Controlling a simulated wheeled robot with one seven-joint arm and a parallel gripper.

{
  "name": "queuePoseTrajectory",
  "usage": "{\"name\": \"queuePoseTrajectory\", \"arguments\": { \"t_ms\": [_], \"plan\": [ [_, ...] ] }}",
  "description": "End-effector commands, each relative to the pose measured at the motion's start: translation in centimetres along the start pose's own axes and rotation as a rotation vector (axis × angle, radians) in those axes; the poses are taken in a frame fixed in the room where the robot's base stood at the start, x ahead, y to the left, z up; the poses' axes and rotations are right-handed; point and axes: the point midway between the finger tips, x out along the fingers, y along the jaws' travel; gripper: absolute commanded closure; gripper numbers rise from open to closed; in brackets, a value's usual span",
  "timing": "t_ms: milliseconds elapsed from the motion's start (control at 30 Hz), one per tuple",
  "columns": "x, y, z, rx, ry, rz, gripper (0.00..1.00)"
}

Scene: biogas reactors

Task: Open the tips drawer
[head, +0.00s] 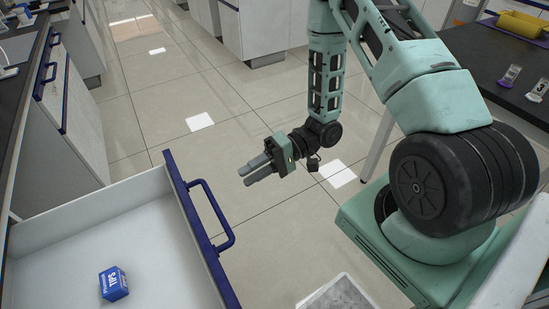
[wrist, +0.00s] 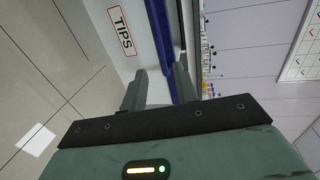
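The tips drawer (head: 95,225) stands pulled out at the lower left of the head view, its white interior exposed. Its blue-edged front carries a blue bar handle (head: 226,222). A blue box marked TIPS (head: 113,284) lies inside. In the wrist view the drawer's white front shows a TIPS label (wrist: 121,30) beside a blue strip (wrist: 160,35). My gripper (head: 248,173) is to the right of the drawer front, its fingers pointing left and apart from the handle. The wrist view shows its two fingers (wrist: 160,70) spread with nothing held between them.
A white cabinet (head: 75,120) with blue handles and a dark worktop runs along the left. A dark table (head: 480,60) at the right holds small packets and a yellow object (head: 522,23). The tiled floor (head: 190,105) between them is clear.

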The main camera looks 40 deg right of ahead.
Motion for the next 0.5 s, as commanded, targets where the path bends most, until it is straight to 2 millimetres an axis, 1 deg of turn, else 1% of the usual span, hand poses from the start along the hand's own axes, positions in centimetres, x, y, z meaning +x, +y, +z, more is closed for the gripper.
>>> {"name": "queuePoseTrajectory", "arguments": {
  "t_ms": [33,200,300,500],
  "plan": [
    [-1.3,0.0,-0.1,0.000,0.005,0.003,0.70],
    [-4.2,0.0,-0.1,-0.001,0.002,0.002,0.70],
    [-5.4,0.0,-0.1,0.000,0.002,0.001,0.70],
    [-6.3,0.0,0.0,0.001,-0.001,0.001,0.70]
  ]
}}
